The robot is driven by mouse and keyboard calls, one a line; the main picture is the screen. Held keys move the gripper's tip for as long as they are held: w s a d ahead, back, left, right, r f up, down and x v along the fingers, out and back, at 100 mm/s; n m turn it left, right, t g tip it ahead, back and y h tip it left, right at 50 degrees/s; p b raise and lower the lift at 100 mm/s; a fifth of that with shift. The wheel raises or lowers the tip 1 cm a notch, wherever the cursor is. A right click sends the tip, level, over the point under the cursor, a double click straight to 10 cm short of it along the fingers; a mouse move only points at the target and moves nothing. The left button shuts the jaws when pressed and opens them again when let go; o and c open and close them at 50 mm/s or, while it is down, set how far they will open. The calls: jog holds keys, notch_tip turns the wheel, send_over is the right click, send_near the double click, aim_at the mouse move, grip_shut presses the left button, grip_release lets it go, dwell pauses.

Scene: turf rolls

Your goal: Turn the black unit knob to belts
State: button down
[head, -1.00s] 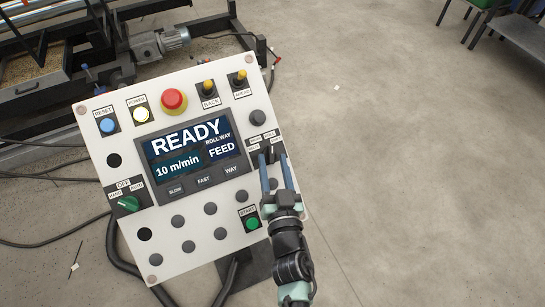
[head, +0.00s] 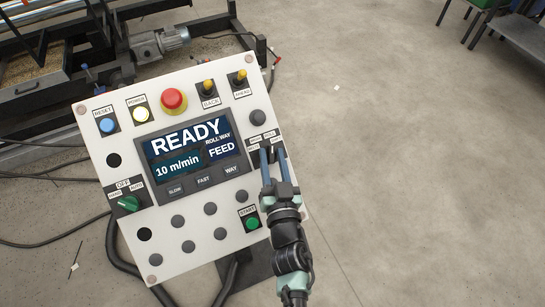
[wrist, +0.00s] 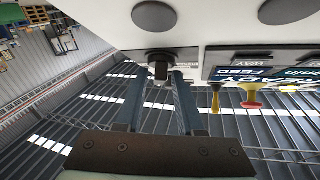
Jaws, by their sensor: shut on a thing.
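The white control panel (head: 210,262) stands tilted in the head view. On its right side is a small dark label plate (head: 254,157) with the black knob, mostly hidden by my fingers. My gripper (head: 271,151) reaches up to it from below right, its two blue fingers either side of the knob. In the wrist view the black knob (wrist: 159,70) sits between the fingertips of my gripper (wrist: 156,76), and the fingers are shut on it. The plate's small words are too small to read surely. The screen (head: 190,155) reads READY, 10 m/min, ROLL-WAY FEED.
A red emergency button (head: 173,100), yellow levers (head: 240,77), a green start button (head: 252,223) and a green selector (head: 128,204) are on the same panel. Machinery (head: 120,55) stands behind at upper left.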

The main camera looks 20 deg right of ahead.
jog(key=shift+r+y+p, duration=0.15)
jog(key=shift+y+p, duration=0.15)
jog(key=shift+p, duration=0.15)
